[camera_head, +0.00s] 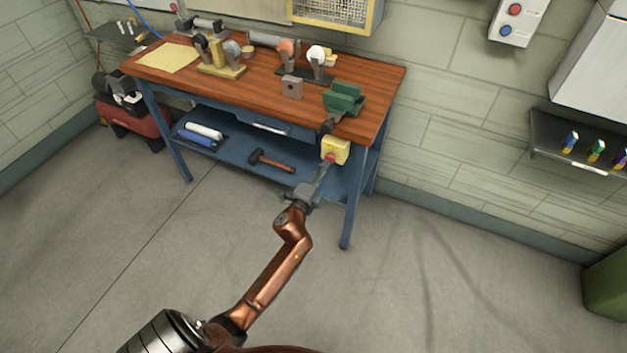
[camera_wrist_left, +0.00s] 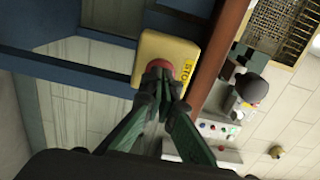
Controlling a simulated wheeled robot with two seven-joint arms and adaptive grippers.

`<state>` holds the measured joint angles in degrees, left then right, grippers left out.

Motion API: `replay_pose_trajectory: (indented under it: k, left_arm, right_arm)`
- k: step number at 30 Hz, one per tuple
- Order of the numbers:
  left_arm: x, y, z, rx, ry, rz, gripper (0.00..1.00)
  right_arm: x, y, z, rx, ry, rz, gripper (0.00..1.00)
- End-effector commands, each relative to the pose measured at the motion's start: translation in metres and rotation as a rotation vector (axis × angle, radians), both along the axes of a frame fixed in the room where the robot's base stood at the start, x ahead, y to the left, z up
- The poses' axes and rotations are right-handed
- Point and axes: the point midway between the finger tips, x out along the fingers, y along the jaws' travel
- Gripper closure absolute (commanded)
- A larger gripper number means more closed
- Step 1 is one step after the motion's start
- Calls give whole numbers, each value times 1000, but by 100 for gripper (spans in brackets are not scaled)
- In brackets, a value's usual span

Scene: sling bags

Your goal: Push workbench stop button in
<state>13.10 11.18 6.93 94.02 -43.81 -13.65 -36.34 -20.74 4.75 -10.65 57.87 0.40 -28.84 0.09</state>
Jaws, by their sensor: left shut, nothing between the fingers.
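The stop button is a red knob (camera_head: 331,157) on a yellow box (camera_head: 336,147) fixed to the front edge of the wooden workbench (camera_head: 225,85), near its right corner. In the left wrist view the yellow box (camera_wrist_left: 158,47) with a "STOP" label fills the upper middle, and the red knob (camera_wrist_left: 186,71) shows partly behind my fingertips. My left gripper (camera_head: 322,172) is shut and empty, its tips right at the red knob. In the left wrist view the gripper (camera_wrist_left: 165,75) covers much of the knob, so I cannot tell how far in it is. My right gripper is not in view.
A green vise (camera_head: 343,98) stands on the bench above the box. A hammer (camera_head: 272,160) lies on the blue lower shelf. A bench leg (camera_head: 350,205) stands close right of my arm. A wall panel with red and blue buttons (camera_head: 517,20) hangs upper right. The floor in front is clear.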

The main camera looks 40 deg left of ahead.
Motion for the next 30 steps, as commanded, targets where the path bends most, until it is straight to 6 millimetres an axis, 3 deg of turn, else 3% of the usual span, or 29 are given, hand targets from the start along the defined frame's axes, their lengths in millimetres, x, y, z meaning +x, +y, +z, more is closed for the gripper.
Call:
replay_pose_trajectory:
  k: [1,5,12,16,21,30]
  left_arm:
    - [-5,-4,2,-1,0,-3,100]
    - [-20,-18,3,-2,0,-13,100]
    - [-78,-23,2,-2,1,-2,100]
    - [-100,-26,2,-1,0,0,100]
    - [-114,-31,1,-1,-1,-2,100]
    - [-116,-33,1,1,-1,-5,100]
  right_arm:
    - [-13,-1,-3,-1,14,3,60]
    - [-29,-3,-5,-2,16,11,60]
    - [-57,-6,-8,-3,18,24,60]
    - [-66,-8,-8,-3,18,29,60]
    - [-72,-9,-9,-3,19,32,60]
    - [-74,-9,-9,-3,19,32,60]
